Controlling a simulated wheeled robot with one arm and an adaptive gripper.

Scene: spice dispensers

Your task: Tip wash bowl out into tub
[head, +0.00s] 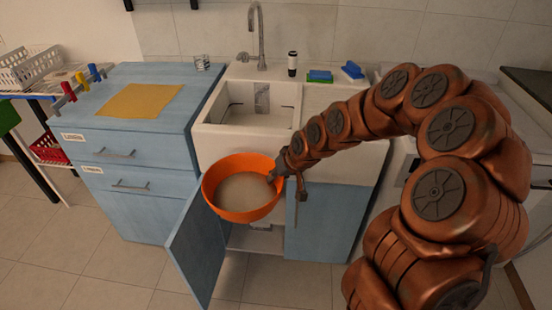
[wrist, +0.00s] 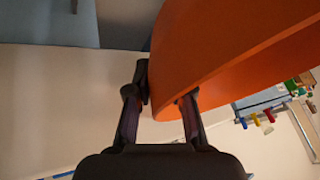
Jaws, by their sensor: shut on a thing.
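The orange wash bowl (head: 235,212) is held in the air in front of the white tub (head: 228,141), below its front rim and outside it. The bowl looks close to upright, and a pale, flat surface shows inside it; I cannot tell whether this is liquid. My gripper (head: 277,173) is shut on the bowl's right rim. In the wrist view, the bowl's orange wall (wrist: 235,55) passes between the fingers of my gripper (wrist: 166,88). The tub's visible inside looks empty, with its near part hidden by its front wall.
A blue cabinet door (head: 198,245) stands open below the bowl. A tap (head: 260,35) rises behind the tub. A dark-capped bottle (head: 292,64) and sponges (head: 320,76) stand on the back ledge. A blue drawer unit (head: 125,165) with a yellow cloth (head: 140,101) is at left.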

